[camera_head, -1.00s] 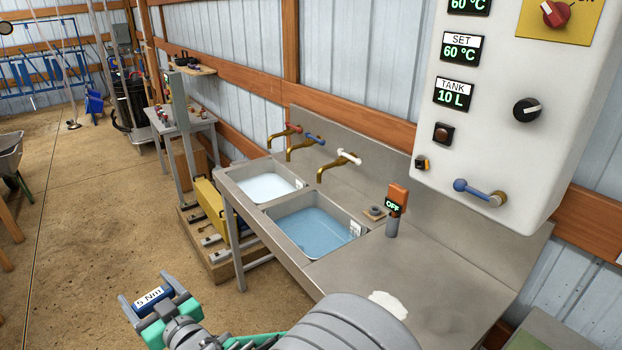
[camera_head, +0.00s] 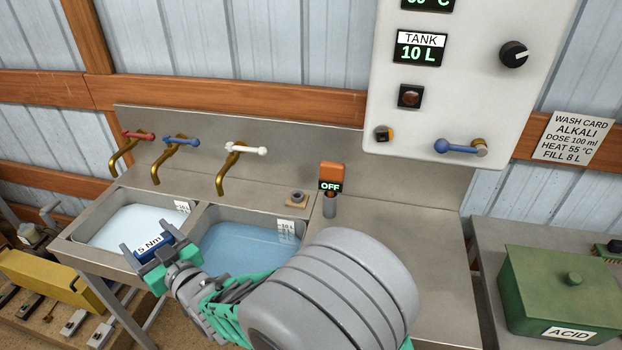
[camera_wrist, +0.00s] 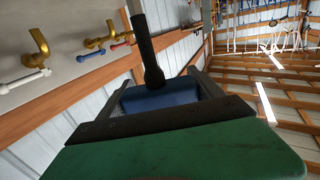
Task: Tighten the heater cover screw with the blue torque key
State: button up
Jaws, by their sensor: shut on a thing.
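The blue torque key (camera_head: 154,246), labelled 5 Nm, is clasped between the fingers of my gripper (camera_head: 150,249) in front of the sink. In the wrist view its blue body (camera_wrist: 160,98) sits between the jaws, and a dark shaft (camera_wrist: 146,48) points up and away. The white heater box (camera_head: 470,60) hangs on the wall at upper right, well apart from the key. I cannot make out the cover screw for certain.
Below are two water-filled basins, the left (camera_head: 132,228) and right (camera_head: 245,250), with several taps behind. An orange-topped unit reading OFF (camera_head: 331,178) stands on the counter. The steel counter (camera_head: 415,205) under the heater is mostly clear. A green ACID box (camera_head: 560,285) is at right.

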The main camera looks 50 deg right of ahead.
jog(key=d+m+g+h, duration=0.6)
jog(key=d+m+h, duration=0.2)
jog(key=d, duration=1.2)
jog(key=s+d+r+m+g+h+p, duration=0.1)
jog(key=s+d+r+m+g, duration=0.1)
jog(key=s+d+m+g, duration=0.45)
jog(key=s+d+r+m+g+h, duration=0.1)
jog(key=s+d+m+g, duration=0.25)
jog(key=d, duration=0.55)
jog(key=s+d+r+m+g+y, duration=0.2)
jog(key=s+m+y, duration=0.1)
jog(key=s+m, duration=0.4)
jog(key=s+d+r+m+g+y, duration=0.25)
jog(key=s+m, duration=0.35)
jog(key=s, duration=0.3)
jog(key=s+a+r+m+y, duration=0.1)
jog(key=s+a+m, duration=0.3)
jog(key=m, duration=0.4)
jog(key=s+a+r+m+y+p, duration=0.1)
jog(key=s+a+r+m+y, duration=0.1)
jog(key=s+m, duration=0.4)
jog(key=a+r+m, duration=0.1)
jog(key=a+m, duration=0.1)
jog(key=m, duration=0.1)
jog(key=shift+m, duration=0.3)
